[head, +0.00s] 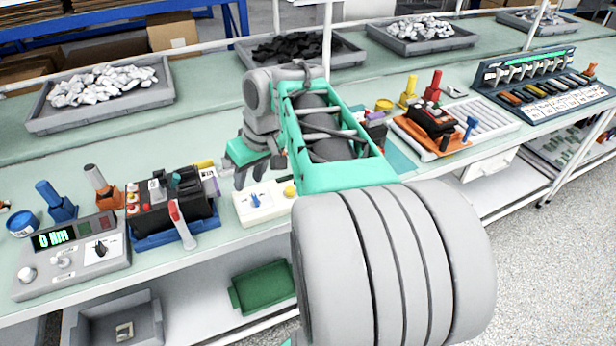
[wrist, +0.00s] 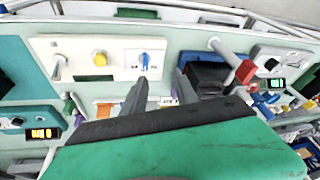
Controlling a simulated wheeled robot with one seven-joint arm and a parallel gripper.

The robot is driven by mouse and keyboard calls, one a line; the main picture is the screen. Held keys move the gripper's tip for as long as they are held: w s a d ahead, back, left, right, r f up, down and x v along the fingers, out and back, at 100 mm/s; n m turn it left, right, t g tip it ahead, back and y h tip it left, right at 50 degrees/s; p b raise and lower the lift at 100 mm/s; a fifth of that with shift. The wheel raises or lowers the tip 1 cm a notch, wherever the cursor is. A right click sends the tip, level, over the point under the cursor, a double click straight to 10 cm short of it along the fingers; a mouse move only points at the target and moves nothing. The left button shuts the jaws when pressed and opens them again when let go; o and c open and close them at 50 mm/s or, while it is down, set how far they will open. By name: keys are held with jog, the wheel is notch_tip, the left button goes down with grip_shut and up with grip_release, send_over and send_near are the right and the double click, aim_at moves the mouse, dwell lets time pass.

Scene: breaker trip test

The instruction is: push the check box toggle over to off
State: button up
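The check box is a small cream-white box (head: 262,213) on the bench in the head view, with a blue toggle (head: 256,200) and a yellow button (head: 290,191). The box (wrist: 95,70) fills the upper left of the wrist view. Its blue toggle (wrist: 145,59) shows there near the right end, with small markings too blurred to read. My gripper (head: 256,180) is over the back of the box, pointing down. In the wrist view my gripper (wrist: 161,78) has its two dark fingers apart, with nothing between them. The left fingertip appears just below the toggle; contact cannot be told.
A black breaker on a blue base (head: 172,212), with a red-tipped lever, stands left of the box. A grey tester reading "0 Nm" (head: 75,247) is further left. An orange fixture (head: 432,125) stands to the right. Grey trays of parts (head: 100,92) line the back.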

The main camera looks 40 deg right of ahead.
jog(key=s+d+f+b, duration=0.1)
jog(key=d+f, duration=0.1)
jog(key=d, duration=0.9)
jog(key=s+d+f+b, duration=0.1)
jog(key=s+d+b, duration=0.1)
jog(key=d, duration=0.8)
jog(key=shift+n+t, duration=0.3)
jog(key=x, duration=0.3)
jog(key=b+x, duration=0.1)
jog(key=x, duration=0.3)
jog(key=shift+w+a+b, duration=0.25)
jog(key=shift+w+b, duration=0.05)
jog(key=shift+c, duration=0.4)
grip_shut()
